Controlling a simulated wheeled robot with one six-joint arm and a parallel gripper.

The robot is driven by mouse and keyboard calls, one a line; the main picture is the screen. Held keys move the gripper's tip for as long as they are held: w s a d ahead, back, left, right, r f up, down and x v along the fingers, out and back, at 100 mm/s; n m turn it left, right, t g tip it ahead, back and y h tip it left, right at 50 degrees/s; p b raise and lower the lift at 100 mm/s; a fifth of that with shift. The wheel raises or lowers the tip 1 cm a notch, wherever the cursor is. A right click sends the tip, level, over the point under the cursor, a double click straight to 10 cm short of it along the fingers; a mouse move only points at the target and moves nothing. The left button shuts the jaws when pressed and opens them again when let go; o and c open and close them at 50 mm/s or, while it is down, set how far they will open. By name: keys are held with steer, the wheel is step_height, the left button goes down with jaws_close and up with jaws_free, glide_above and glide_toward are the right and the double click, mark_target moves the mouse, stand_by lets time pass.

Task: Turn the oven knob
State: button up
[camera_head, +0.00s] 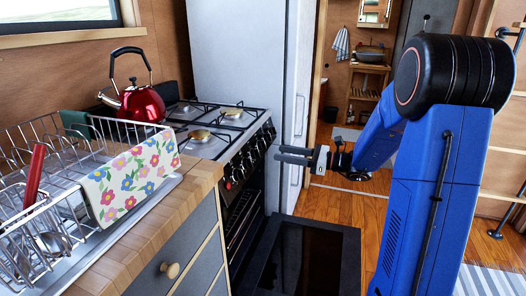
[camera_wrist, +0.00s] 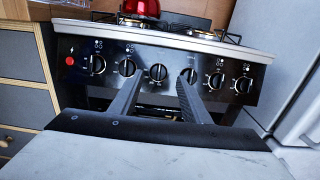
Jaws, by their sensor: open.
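The oven (camera_head: 245,200) stands beyond the counter, with a row of several black knobs along its front panel. In the wrist view the panel (camera_wrist: 75,85) faces me, and one knob (camera_wrist: 158,73) shows between my fingertips. The knob to its right (camera_wrist: 188,75) is partly covered by my right finger. My gripper (camera_head: 281,155) is open and empty, held level before the knobs in the head view. It also shows in the wrist view (camera_wrist: 159,82). I cannot tell whether the fingertips touch the panel.
The oven door (camera_head: 268,250) appears to hang open below my gripper, with dark glass. A red kettle (camera_head: 140,102) stands at the back of the stovetop. The counter at left holds a wire dish rack (camera_head: 40,215) and flowered cloth (camera_head: 130,180).

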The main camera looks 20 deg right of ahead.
mark_target(256, 153)
steer(key=x, duration=0.8)
steer(key=shift+a, duration=0.2)
steer(key=shift+w, duration=0.15)
steer(key=shift+c, duration=0.4)
steer(key=c, duration=0.9)
